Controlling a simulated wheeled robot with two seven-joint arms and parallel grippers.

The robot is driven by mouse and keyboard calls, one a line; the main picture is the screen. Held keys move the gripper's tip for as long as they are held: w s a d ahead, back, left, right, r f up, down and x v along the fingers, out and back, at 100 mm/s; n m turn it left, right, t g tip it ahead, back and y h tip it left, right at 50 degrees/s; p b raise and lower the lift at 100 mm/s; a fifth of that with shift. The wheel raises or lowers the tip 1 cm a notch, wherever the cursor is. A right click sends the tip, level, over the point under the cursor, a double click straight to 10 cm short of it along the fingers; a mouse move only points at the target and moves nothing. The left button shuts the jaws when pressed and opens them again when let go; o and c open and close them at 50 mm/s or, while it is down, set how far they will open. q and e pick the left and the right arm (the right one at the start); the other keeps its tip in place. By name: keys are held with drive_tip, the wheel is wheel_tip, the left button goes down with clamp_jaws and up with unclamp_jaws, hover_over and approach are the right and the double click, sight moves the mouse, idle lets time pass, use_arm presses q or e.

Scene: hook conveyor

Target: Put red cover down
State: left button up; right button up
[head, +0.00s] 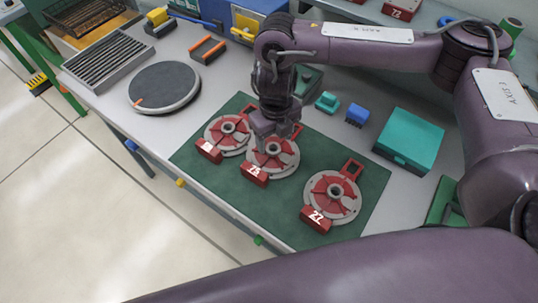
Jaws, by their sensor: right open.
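Three round grey-and-red covers, each with a red numbered block at its front, lie on a dark green mat (340,238). The left red cover (214,136) has a label too small to read. The middle red cover (285,165) lies close beside it, and the right red cover (341,205), marked 27, lies apart. My right gripper (274,138) is open and points down at the middle cover, hiding its back part. I cannot tell whether its fingers touch the cover. My left gripper is not in view.
A teal box (410,138), a blue block (357,114) and a small teal part (327,102) stand behind the mat. A round dark plate (163,85) and a ribbed tray (108,62) lie to the left. Bare mat lies between the middle and right covers.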

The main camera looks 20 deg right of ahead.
sight(275, 149)
drive_tip(key=shift+f, duration=0.45)
drive_tip(key=f, duration=0.3)
drive_tip(key=shift+w+d+f, duration=0.15)
drive_tip(key=shift+w+f, duration=0.1)
drive_tip(key=shift+w, duration=0.05)
drive_tip(key=shift+f, duration=0.55)
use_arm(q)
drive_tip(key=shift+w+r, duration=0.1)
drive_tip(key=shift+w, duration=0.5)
use_arm(e)
drive_tip(key=shift+c, duration=0.3)
clamp_jaws()
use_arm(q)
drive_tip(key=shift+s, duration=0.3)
use_arm(e)
drive_tip(key=shift+w+r, duration=0.1)
